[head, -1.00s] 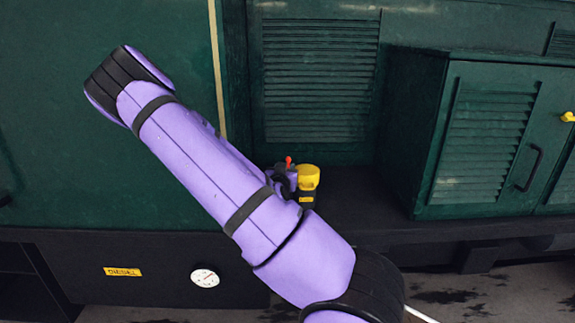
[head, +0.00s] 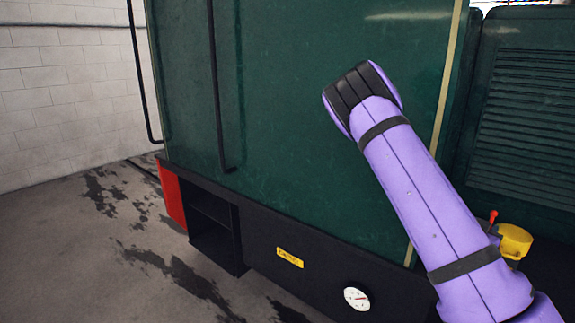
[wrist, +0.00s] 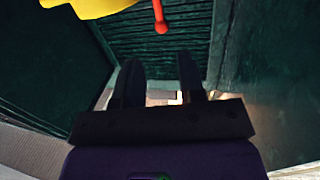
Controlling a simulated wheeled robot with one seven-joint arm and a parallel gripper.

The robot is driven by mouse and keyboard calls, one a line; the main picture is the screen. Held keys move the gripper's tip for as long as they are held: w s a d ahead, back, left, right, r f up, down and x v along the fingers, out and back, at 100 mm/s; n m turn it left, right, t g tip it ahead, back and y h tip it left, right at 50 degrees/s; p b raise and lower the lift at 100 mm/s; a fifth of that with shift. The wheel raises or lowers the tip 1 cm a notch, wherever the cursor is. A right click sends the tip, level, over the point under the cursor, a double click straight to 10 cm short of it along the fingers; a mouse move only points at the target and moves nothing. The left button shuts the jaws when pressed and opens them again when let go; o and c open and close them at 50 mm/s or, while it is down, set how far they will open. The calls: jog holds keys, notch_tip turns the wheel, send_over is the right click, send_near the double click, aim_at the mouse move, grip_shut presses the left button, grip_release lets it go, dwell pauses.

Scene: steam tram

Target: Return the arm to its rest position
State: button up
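My purple arm (head: 425,190) is bent, with its black-capped elbow raised in front of the green tram side (head: 310,110). In the head view my gripper is hidden behind the arm. In the wrist view my gripper (wrist: 160,75) shows two dark fingers spread apart, with nothing seen held between them. A yellow cap (head: 515,241) with a red lever (head: 493,217) sits just right of the forearm in the head view. The wrist view shows the yellow cap (wrist: 100,6) and the red lever (wrist: 161,18) at the top, beyond the fingertips. I cannot tell the exact gap to them.
A louvred green panel (head: 530,110) stands at the right. A black ledge (head: 320,250) along the tram carries a yellow label (head: 290,257) and a round gauge (head: 357,298). A black handrail (head: 215,90) is left of the arm. Open floor (head: 90,260) lies at the left.

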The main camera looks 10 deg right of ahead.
jog(key=w+a+g+y, duration=0.2)
jog(key=w+a+y, duration=0.1)
jog(key=a+y, duration=0.55)
jog(key=s+a+r+n+y, duration=0.25)
jog(key=a+r+y, duration=0.25)
jog(key=a+r, duration=0.45)
jog(key=s+a+r+n+y, duration=0.1)
jog(key=s+a+r+n, duration=0.4)
jog(key=s, duration=0.5)
jog(key=s+a+r+n+g+y, duration=0.1)
jog(key=s+a+r+n, duration=0.4)
jog(key=s+a+r, duration=0.3)
jog(key=shift+s+a+r, duration=0.15)
jog(key=shift+s, duration=0.75)
